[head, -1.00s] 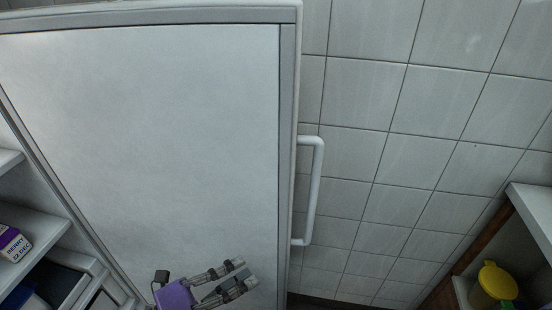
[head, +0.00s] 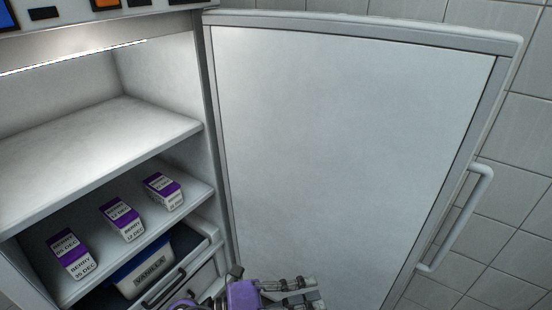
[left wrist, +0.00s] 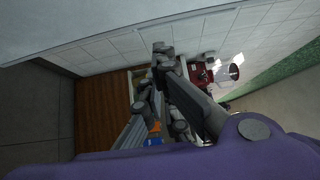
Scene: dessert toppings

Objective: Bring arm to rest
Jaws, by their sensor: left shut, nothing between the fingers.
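My left gripper (head: 314,291) has a purple body and grey jointed fingers. It is at the bottom of the head view, in front of the lower part of the open fridge door (head: 340,150). Its fingers point right and hold nothing. In the left wrist view its fingers (left wrist: 152,70) are close together over a far, dim background. Any gap between the gripper and the door is hard to judge. My right gripper is not in view.
The open fridge stands at left. Berry cartons (head: 122,218) stand on a shelf, with a vanilla tub (head: 150,275) below. The door's white handle (head: 462,215) is at right, before a tiled wall (head: 515,180). The upper shelf (head: 100,155) is bare.

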